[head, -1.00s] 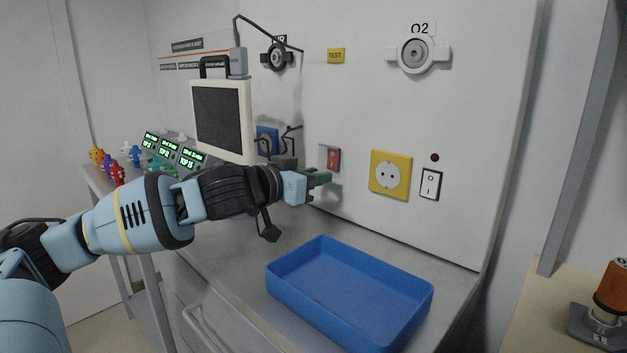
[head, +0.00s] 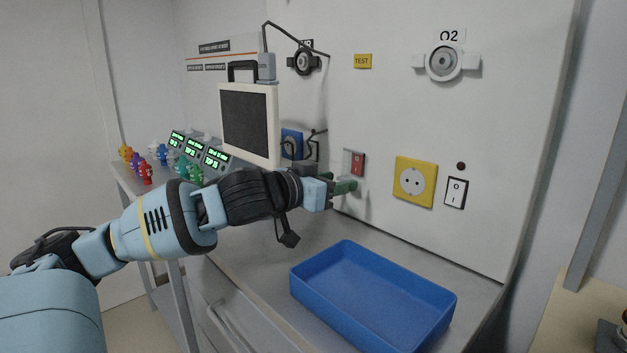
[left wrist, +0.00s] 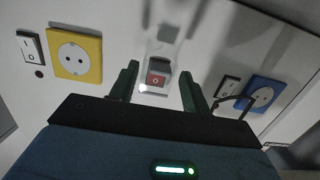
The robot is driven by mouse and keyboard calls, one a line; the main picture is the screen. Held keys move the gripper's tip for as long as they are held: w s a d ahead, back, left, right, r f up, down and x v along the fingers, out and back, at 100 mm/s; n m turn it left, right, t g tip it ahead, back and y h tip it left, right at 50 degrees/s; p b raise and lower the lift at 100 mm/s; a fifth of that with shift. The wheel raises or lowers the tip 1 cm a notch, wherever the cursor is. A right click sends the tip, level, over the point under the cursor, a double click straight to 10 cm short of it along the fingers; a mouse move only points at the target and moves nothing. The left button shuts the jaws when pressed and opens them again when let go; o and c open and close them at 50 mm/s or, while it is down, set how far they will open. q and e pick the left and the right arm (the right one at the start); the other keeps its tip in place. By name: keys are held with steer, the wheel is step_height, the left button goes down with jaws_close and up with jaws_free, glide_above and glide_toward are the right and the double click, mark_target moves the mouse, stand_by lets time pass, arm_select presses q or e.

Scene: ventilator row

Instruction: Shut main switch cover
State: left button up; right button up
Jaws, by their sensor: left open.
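The main switch is a red rocker (head: 358,164) on the pale wall panel, left of the yellow socket. It also shows in the left wrist view (left wrist: 157,80), between my finger tips and beyond them. My left gripper (head: 345,187) is just below and in front of the switch. Its dark green fingers (left wrist: 158,88) are apart with nothing between them. My right gripper is out of view.
A yellow socket (head: 415,182) and a white switch (head: 456,193) are to the right. A blue socket (head: 291,144) and a monitor (head: 249,122) stand left, close to my arm. A blue tray (head: 372,298) lies below on the worktop.

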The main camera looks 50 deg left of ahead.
arm_select(q)
steer(key=s+p, duration=0.2)
steer(key=s, duration=0.4)
steer(key=shift+s+d+r, duration=0.2)
steer(key=shift+d+r, duration=0.1)
steer(key=shift+r, duration=0.15)
